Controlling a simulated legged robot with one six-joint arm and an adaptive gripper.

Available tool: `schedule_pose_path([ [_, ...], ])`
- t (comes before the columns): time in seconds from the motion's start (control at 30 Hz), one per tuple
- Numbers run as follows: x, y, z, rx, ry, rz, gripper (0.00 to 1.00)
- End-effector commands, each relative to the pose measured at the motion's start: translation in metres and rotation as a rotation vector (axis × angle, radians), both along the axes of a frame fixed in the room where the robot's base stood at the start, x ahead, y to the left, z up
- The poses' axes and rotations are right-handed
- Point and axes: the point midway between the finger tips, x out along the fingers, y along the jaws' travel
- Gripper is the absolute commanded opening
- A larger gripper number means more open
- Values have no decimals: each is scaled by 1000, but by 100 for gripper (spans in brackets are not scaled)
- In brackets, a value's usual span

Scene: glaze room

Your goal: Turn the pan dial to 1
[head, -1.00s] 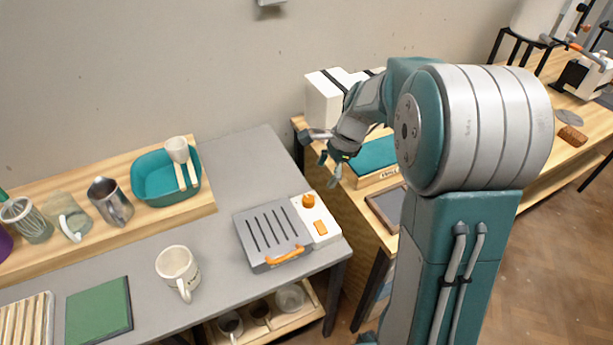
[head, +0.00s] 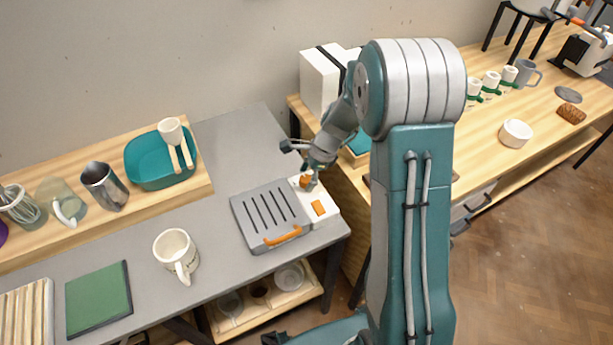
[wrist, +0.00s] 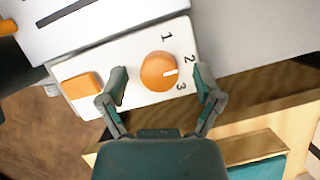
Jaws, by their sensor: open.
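The pan dial (wrist: 156,66) is a round orange knob on the white control panel of the grey pan unit (head: 262,225). Numbers 1, 2 and 3 stand beside it. Its white mark points right in the wrist view, between 2 and 3. My gripper (wrist: 161,74) is open, with one finger on each side of the dial and a gap on both sides. In the head view my gripper (head: 309,174) is over the panel and partly hides the dial (head: 304,182).
An orange rectangular button (wrist: 82,86) is on the same panel; the pan's orange handle (head: 283,236) is at the front. A white mug (head: 174,250) stands left on the grey table. A wooden counter with a white box (head: 322,82) lies behind right.

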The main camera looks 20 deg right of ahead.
Motion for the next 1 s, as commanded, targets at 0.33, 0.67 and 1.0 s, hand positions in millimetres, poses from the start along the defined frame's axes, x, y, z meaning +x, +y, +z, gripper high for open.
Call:
schedule_pose_path([
  [0.33, 0, 1, -1, 0, -1, 0, 48],
  [0.67, 1, 1, -2, -1, -2, 2, 1],
  [1.0, 2, 1, -2, -1, -2, 110, 1],
])
